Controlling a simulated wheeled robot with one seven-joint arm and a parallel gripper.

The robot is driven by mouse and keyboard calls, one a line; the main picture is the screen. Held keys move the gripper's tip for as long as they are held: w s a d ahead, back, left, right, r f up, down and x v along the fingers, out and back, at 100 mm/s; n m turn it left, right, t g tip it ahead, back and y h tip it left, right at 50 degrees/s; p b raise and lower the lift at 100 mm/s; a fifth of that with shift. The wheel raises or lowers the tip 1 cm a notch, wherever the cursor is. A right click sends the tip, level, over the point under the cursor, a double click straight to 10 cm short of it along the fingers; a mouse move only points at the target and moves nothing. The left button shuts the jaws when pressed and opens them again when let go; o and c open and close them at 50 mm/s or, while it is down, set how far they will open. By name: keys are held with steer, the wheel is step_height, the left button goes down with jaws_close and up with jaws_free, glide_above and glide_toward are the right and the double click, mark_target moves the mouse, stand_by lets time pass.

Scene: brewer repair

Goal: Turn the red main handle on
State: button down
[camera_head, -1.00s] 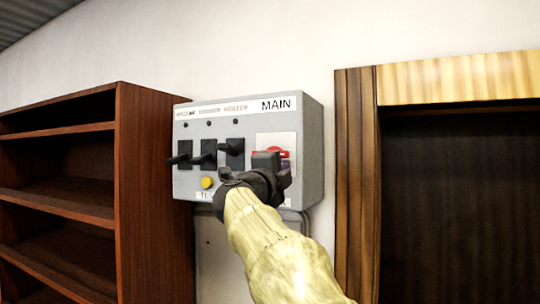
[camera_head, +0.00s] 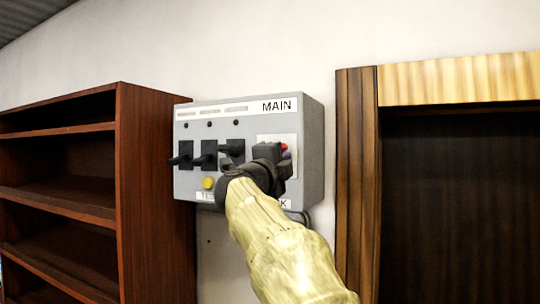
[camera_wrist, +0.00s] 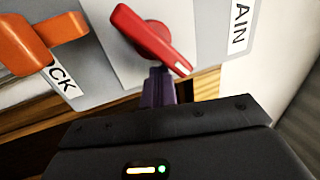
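The red main handle (camera_wrist: 150,38) lies slantwise across a light plate in the wrist view, its far end toward the lower right. In the head view only a small red part of the handle (camera_head: 284,147) shows past my gripper (camera_head: 280,160), which hides the rest. In the wrist view my gripper (camera_wrist: 158,86) shows dark, narrow fingers close together, just below the handle's lower-right end. They look shut with nothing between them. Whether they touch the handle is unclear. The grey box (camera_head: 312,150) carries a MAIN label (camera_head: 279,105) above the handle.
Several black switches (camera_head: 208,154) and a yellow button (camera_head: 208,183) sit left of my gripper. An orange part (camera_wrist: 25,42) is beside the handle in the wrist view. A brown shelf (camera_head: 155,190) stands left and a wooden frame (camera_head: 355,180) right.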

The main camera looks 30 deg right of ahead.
steer(key=shift+w+r, duration=0.1)
steer(key=shift+r, duration=0.95)
stand_by(0.4)
steer(key=shift+w+a+r, duration=0.25)
steer(key=shift+w+r, duration=0.05)
steer(key=shift+r, duration=0.1)
steer(key=shift+s, duration=0.15)
steer(key=s+b, duration=0.1)
steer(key=s, duration=0.2)
steer(key=shift+s+d, duration=0.15)
steer(key=shift+s, duration=0.1)
stand_by(0.6)
steer(key=s+a+b, duration=0.1)
steer(key=s+a, duration=0.3)
steer(key=a, duration=0.2)
steer(key=shift+s+a, duration=0.2)
steer(key=shift+s, duration=0.2)
stand_by(0.4)
steer(key=shift+w, duration=0.1)
